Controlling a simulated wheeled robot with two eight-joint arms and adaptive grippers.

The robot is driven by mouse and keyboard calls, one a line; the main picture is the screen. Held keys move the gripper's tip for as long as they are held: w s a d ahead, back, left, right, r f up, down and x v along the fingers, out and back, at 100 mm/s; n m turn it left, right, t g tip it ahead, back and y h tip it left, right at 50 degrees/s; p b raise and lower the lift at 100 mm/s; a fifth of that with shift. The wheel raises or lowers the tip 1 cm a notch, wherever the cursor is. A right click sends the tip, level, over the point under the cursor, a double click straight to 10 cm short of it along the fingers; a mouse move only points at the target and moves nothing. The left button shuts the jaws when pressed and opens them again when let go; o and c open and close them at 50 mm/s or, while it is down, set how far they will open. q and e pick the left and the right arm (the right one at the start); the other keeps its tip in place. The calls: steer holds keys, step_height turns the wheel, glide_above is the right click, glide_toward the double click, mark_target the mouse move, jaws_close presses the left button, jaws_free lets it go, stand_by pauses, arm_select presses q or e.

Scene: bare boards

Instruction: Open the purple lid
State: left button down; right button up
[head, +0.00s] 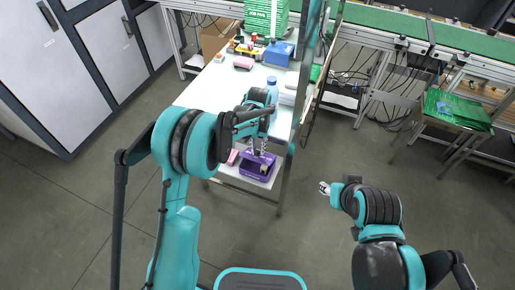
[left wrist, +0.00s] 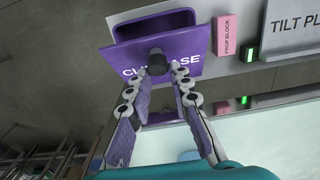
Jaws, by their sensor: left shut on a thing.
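The purple case (head: 257,167) stands at the near end of the white table. In the left wrist view, its purple lid (left wrist: 193,62) carries partly hidden white lettering and a dark knob (left wrist: 157,62). A dark recess framed by the purple case rim (left wrist: 118,32) shows beyond the lid; how far the lid is raised I cannot tell. My left gripper (left wrist: 156,73) is shut on the knob, one finger on each side. In the head view, my left gripper (head: 260,147) is over the case. My right gripper (head: 324,188) is off the table; its jaws are too small to read.
A blue bottle (head: 272,88), a blue box (head: 279,53) and a green crate (head: 266,14) stand farther back.

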arm_select(q)
steer(key=shift+w+d, duration=0.1)
steer(key=shift+w, duration=0.05)
steer(key=c, duration=1.5)
jaws_free()
steer(key=shift+o, duration=0.7)
steer(key=shift+w+f, duration=0.15)
steer(key=shift+w, duration=0.05)
steer(key=shift+s, duration=0.1)
step_height(320, 180, up, 12)
